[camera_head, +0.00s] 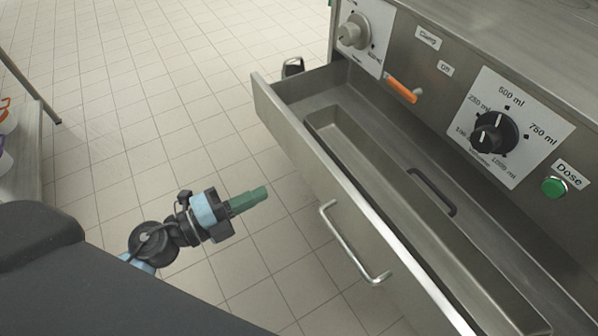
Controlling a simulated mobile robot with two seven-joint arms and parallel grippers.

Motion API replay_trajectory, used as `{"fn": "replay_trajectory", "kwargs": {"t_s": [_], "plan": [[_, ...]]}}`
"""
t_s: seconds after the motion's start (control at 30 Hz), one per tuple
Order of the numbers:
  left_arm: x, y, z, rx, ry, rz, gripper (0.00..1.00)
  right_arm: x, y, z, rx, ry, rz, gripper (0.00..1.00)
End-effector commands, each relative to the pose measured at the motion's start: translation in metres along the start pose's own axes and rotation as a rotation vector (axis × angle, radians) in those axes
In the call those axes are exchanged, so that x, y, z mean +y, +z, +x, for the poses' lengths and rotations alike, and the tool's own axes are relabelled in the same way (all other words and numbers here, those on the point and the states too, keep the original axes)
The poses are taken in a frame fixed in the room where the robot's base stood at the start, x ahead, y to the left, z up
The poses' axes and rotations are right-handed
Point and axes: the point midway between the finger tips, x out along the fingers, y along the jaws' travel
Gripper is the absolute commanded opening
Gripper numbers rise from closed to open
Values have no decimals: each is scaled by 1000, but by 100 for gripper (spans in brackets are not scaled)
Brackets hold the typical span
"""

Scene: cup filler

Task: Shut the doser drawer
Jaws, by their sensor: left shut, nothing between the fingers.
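The doser drawer (333,190) is pulled out from the steel doser on the right. Its front panel faces the lower left and bears a bar handle (347,248). Inside it lies a long tray-like recess with a dark handle (432,192). My left gripper (262,193), with green fingers, is shut and empty. It is in front of the drawer, to the left of the bar handle in the picture, and appears apart from it. My right gripper is not in view.
The doser's panel has a dial (493,132), an orange lever (402,89), a green Dose button (554,187) and a second knob (354,31). Tiled floor (130,90) lies open to the left. A table with cups partly shows at the far left edge.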

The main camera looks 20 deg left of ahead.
Motion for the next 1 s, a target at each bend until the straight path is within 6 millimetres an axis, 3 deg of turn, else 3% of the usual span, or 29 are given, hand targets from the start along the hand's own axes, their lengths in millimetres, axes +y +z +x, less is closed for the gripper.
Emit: {"fn": "replay_trajectory", "kwargs": {"t_s": [0.3,0.5,0.7,1.0], "plan": [[-2,0,60,-1,-4,1,0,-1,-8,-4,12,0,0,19],[-1,0,88,-1,-3,0,0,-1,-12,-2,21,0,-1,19],[0,0,101,-1,-1,0,0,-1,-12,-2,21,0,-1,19],[0,0,103,-1,0,-1,0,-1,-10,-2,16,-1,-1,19]]}}
